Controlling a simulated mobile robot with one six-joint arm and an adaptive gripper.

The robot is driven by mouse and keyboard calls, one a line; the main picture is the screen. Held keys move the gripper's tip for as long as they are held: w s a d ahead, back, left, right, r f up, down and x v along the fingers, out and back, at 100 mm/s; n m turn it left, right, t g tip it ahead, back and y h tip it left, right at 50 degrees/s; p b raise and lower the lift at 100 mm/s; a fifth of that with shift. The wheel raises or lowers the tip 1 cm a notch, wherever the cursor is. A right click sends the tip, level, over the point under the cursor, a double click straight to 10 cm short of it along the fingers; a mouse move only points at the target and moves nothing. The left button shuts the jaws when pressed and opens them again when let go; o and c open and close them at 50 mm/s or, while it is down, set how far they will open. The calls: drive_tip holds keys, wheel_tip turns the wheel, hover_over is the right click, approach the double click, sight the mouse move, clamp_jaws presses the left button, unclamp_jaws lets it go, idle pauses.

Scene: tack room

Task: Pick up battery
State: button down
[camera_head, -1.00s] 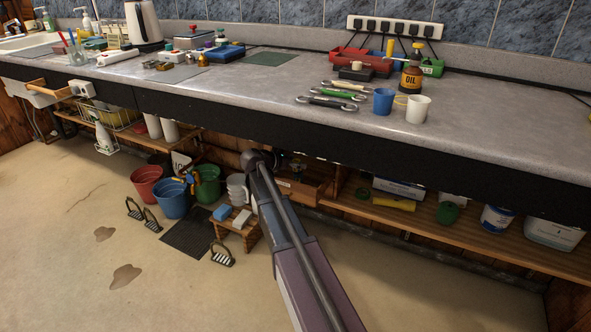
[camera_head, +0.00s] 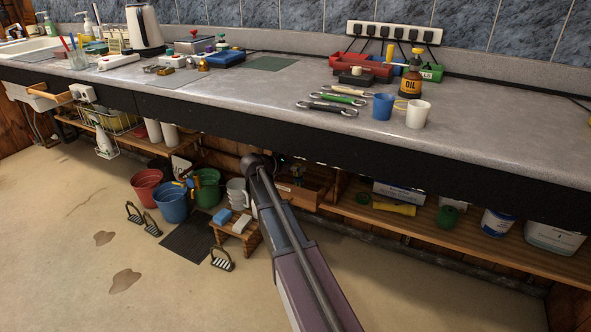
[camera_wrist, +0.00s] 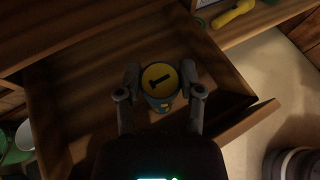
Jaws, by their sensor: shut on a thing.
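The battery (camera_wrist: 160,84) is a short, upright cylinder in the wrist view, with a yellow top carrying a dark bar mark and blue and yellow sides. My gripper (camera_wrist: 160,74) is shut on it, with one finger on its left side and one on its right. Both are over an open wooden drawer (camera_wrist: 75,110), which shows under the bench in the head view (camera_head: 311,193). In the head view my arm reaches down to the drawer, and the gripper is small and partly hidden there. I cannot tell whether the battery touches the drawer floor.
The bench (camera_head: 480,130) overhangs the drawer closely. A wooden shelf (camera_head: 470,237) with tubs and a yellow torch-like object (camera_head: 394,208) lies to the right. A small stool (camera_head: 236,234), buckets (camera_head: 171,203) and stirrups (camera_head: 221,259) stand to the left. Open floor lies in front.

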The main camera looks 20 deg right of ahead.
drive_tip(key=shift+r, duration=0.15)
drive_tip(key=shift+r+p, duration=0.75)
drive_tip(key=shift+p, duration=0.05)
drive_tip(key=s+d, duration=1.1)
drive_tip(key=s, duration=0.3)
drive_tip(key=shift+f, duration=0.15)
drive_tip(key=shift+s, duration=0.1)
drive_tip(key=shift+d, duration=0.1)
drive_tip(key=w+d+n+t+y+p, duration=0.2)
drive_tip(key=w+d+n+t+y, duration=0.1)
drive_tip(key=w, duration=0.3)
drive_tip(key=shift+r+n+t, duration=0.25)
drive_tip(key=shift+n+t, duration=0.45)
drive_tip(key=shift+n, duration=0.1)
